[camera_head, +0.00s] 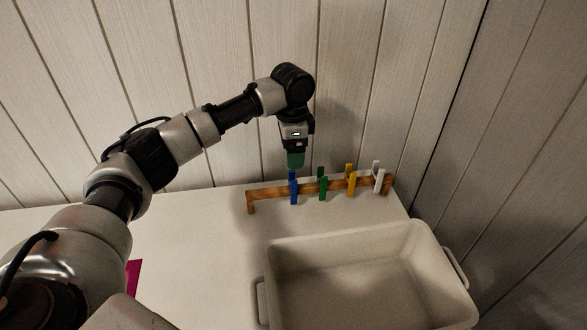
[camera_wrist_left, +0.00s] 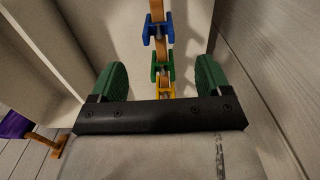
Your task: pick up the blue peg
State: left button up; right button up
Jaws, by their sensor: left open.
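The blue peg (camera_head: 294,188) is clipped upright on a wooden rail (camera_head: 270,191), at its left part. In the head view my left gripper (camera_head: 296,160) points down just above the blue peg and overlaps its top; I cannot tell whether they touch. In the left wrist view the blue peg (camera_wrist_left: 158,31) sits on the rail beyond the green fingertips (camera_wrist_left: 160,75), which are apart with nothing gripped. The green peg (camera_wrist_left: 162,69) shows between them in the picture. My right gripper is out of view.
Green (camera_head: 322,188), yellow (camera_head: 351,182) and white (camera_head: 378,178) pegs stand along the rail to the right. A large pale bin (camera_head: 262,300) stands in front on the white table (camera_head: 190,235). Plank walls stand behind and at right. A magenta item (camera_head: 133,275) lies at left.

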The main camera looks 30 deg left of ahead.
aim_at(293, 182)
pick_arm(q)
notch_tip(293, 182, down, 11)
jog(key=shift+s+d+r, duration=0.1)
jog(key=shift+r, duration=0.1)
jog(key=c, duration=1)
